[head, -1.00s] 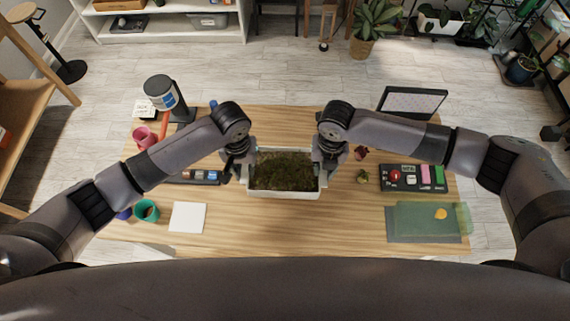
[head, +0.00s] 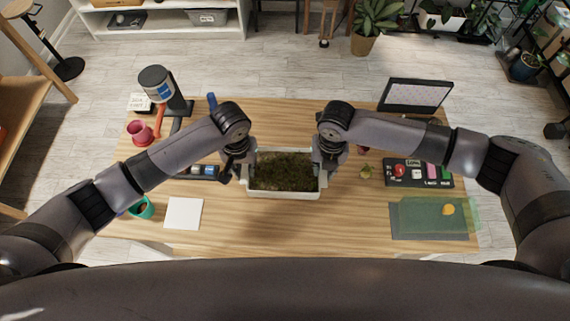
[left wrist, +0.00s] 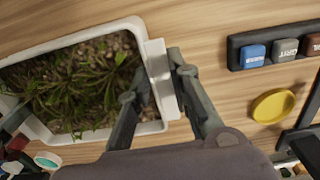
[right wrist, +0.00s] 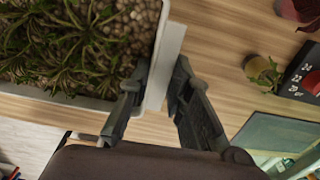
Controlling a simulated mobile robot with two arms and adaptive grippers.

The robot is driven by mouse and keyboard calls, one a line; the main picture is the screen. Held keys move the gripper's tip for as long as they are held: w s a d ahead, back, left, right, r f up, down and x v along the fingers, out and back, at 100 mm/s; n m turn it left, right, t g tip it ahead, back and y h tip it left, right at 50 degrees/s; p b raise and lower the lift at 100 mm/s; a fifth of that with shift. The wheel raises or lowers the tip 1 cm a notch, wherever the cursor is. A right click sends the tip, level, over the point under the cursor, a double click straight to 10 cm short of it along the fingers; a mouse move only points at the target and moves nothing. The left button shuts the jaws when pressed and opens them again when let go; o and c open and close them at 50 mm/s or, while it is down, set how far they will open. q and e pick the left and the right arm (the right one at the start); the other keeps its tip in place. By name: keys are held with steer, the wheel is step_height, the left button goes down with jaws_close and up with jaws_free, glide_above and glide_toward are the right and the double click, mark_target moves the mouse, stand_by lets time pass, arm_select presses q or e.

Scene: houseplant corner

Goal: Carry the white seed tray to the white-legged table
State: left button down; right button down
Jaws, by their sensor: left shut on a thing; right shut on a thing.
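The white seed tray (head: 283,194), filled with soil and small green plants, is level between my two grippers over the middle of a wooden-topped table (head: 290,226). Pale leg parts show below this table's front edge. My left gripper (head: 238,170) is shut on the tray's left end; in the left wrist view its fingers (left wrist: 154,79) straddle the white rim. My right gripper (head: 326,168) is shut on the right end, and the right wrist view shows its fingers (right wrist: 158,73) around the rim. I cannot tell whether the tray's underside touches the tabletop.
The table's front middle is clear.

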arm_select(q)
steer(key=shift+f, duration=0.45)
arm_select(e)
steer(key=shift+f, duration=0.45)
arm_select(q)
steer(key=c, duration=1.9)
jaws_free()
steer(key=shift+f+b, duration=0.15)
steer(key=shift+b, duration=0.2)
steer(key=shift+c, duration=0.2)
arm_select(e)
steer(key=c, duration=1.9)
jaws_free()
steer(key=shift+f, duration=0.15)
steer(key=shift+c, duration=0.2)
arm_select(q)
steer(key=shift+o, duration=0.7)
arm_select(e)
steer(key=shift+o, duration=0.7)
arm_select(q)
steer(key=o, duration=0.3)
arm_select(e)
steer(key=o, duration=0.3)
arm_select(q)
steer(key=shift+o, duration=0.2)
steer(key=shift+r, duration=0.2)
arm_select(e)
steer(key=shift+o, duration=0.2)
